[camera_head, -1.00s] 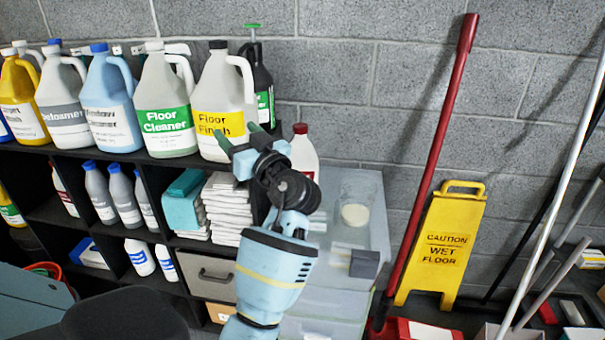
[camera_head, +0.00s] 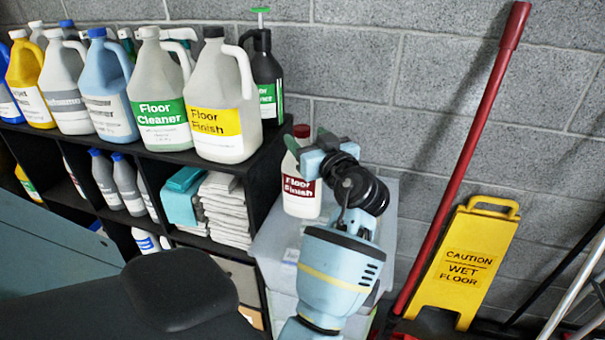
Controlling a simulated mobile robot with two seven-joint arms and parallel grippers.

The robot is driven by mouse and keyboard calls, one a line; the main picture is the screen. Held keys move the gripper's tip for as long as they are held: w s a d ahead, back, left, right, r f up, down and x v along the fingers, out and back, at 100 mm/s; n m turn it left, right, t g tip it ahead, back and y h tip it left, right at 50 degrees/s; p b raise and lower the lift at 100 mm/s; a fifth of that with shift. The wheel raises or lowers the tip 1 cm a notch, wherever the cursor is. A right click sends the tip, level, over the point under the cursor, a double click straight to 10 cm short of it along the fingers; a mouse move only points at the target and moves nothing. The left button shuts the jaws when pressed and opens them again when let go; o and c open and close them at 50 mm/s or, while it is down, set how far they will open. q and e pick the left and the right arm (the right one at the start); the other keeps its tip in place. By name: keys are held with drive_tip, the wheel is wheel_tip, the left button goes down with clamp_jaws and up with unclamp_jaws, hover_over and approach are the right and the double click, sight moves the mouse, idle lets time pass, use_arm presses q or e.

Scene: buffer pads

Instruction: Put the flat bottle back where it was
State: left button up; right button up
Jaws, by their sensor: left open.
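A white flat bottle (camera_head: 301,190) with a red cap and a dark red "Floor Finish" label stands upright on the pale plastic drawer unit (camera_head: 268,238), right of the black shelf. I take it as the task's bottle. My left gripper (camera_head: 308,148) is open at the height of the bottle's cap and shoulder, overlapping its upper right in the view. I cannot tell whether it touches the bottle. My left wrist and forearm hide much of the drawer unit's top. My right gripper is not in view.
Folded cloths (camera_head: 225,205) fill a cubby. A red pole (camera_head: 465,160) and yellow wet floor sign (camera_head: 465,262) stand at right.

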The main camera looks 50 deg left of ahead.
sight(299, 126)
use_arm(q)
drive_tip(key=shift+x, duration=0.85)
drive_tip(key=shift+w+a, duration=0.2)
drive_tip(key=p+x, duration=0.1)
drive_tip(key=x, duration=0.2)
drive_tip(key=shift+w+a+p, duration=0.2)
drive_tip(key=shift+w+p, duration=0.05)
drive_tip(key=shift+p, duration=0.05)
drive_tip(key=shift+w+a, duration=0.2)
drive_tip(key=shift+a, duration=0.3)
drive_tip(key=shift+f, duration=0.1)
drive_tip(key=shift+c, duration=0.6)
clamp_jaws()
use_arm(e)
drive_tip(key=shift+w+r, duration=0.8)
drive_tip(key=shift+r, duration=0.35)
